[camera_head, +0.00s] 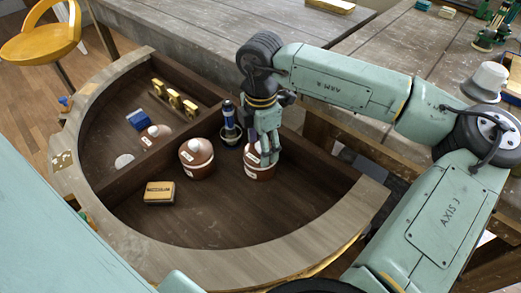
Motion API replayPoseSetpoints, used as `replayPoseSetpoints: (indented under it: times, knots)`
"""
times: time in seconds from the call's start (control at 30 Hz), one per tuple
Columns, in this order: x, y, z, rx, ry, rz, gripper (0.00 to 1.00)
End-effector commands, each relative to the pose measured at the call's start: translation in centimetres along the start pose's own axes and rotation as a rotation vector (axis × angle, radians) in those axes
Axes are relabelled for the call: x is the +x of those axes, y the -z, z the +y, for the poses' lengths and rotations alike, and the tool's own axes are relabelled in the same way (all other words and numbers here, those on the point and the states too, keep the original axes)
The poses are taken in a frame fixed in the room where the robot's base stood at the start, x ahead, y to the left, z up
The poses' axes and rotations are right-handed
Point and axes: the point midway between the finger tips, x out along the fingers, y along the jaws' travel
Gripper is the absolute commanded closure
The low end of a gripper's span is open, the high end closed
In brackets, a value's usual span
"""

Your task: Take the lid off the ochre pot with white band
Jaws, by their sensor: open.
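A reddish-brown round pot (254,171) with a white mark on its side stands in the larger compartment of the semicircular console. My gripper (267,156) reaches down over it, open, with its fingers around or just in front of the lid's knob. Whether they touch the lid is hidden. A similar reddish-brown pot (197,170) with a pale pinkish lid and a small white label stands to its left, lid on. Neither pot is clearly ochre at this size, so I cannot tell from colour which is the ochre one.
A blue-and-dark bottle-like object (229,118) stands close behind, between the pots. A tan block (159,192) lies at front left. A divider (170,150) separates a compartment with a blue block (138,120) and yellow pieces. The compartment's front floor is clear.

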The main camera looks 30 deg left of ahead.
Motion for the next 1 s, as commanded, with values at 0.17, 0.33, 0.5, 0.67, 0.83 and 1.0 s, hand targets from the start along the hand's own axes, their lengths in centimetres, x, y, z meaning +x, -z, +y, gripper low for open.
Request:
replayPoseSetpoints:
  times: [0.17, 0.33, 0.5, 0.67, 0.83, 1.0]
  knots:
    - [0.00, 0.00, 0.00, 0.000, 0.000, 0.000, 0.56]
    - [0.04, 0.00, 0.00, 0.000, 0.000, 0.000, 0.67]
    - [0.10, 0.00, 0.02, 0.000, 0.000, 0.000, 0.78]
    - [0.15, 0.00, 0.04, 0.001, 0.000, 0.001, 0.89]
    - [0.20, 0.01, 0.02, 0.000, 0.000, 0.001, 1.00]
    - [0.24, 0.02, -0.01, 0.000, 0.001, 0.001, 1.00]
